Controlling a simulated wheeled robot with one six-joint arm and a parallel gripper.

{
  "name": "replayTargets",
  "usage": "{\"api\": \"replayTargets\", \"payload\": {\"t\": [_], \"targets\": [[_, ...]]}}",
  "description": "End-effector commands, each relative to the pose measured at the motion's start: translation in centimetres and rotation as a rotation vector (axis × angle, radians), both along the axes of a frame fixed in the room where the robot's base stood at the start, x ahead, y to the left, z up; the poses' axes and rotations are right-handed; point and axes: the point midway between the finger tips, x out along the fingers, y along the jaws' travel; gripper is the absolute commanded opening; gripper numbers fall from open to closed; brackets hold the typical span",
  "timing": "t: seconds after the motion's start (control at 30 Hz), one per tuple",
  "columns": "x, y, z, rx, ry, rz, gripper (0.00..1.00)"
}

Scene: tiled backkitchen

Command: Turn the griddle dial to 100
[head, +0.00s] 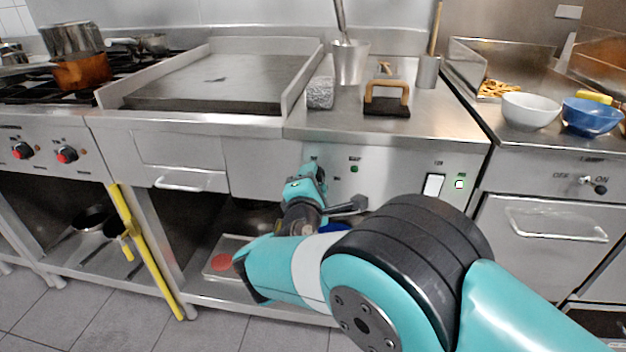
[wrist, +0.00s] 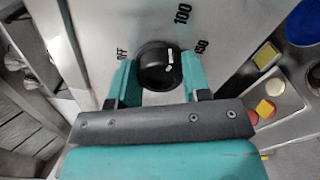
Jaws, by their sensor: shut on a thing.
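The griddle dial (wrist: 158,68) is a round black knob on the steel front panel, in the middle of the wrist view. Around it are printed OFF at its left, 100 above right, and a third number at its right that is hard to read. A short white mark sits on the upper right of the knob; its exact heading is hard to judge. My gripper (wrist: 160,75) is shut on the knob, one teal finger on each side. In the head view my gripper (head: 314,170) is at the panel and hides the dial. The griddle (head: 215,82) is above left.
A green lamp (head: 354,169) and a white switch (head: 433,186) are on the panel to the right. A grey lever (head: 346,206) shows below the gripper. A tray (head: 222,272) stands on the open shelf underneath. Several utensils and bowls are on the counters above.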

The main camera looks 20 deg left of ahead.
Motion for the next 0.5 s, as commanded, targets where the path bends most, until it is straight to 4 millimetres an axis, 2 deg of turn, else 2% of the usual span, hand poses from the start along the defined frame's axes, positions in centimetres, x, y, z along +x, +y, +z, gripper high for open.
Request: {"api": "replayTargets", "payload": {"t": [0.37,0.4,0.5], "targets": [[-0.09,0.09,-0.11,-0.005,0.0,0.003,0.2],[-0.09,0.09,-0.11,-0.005,0.0,0.003,0.46],[-0.08,0.07,-0.1,-0.005,0.0,0.003,0.69]]}}
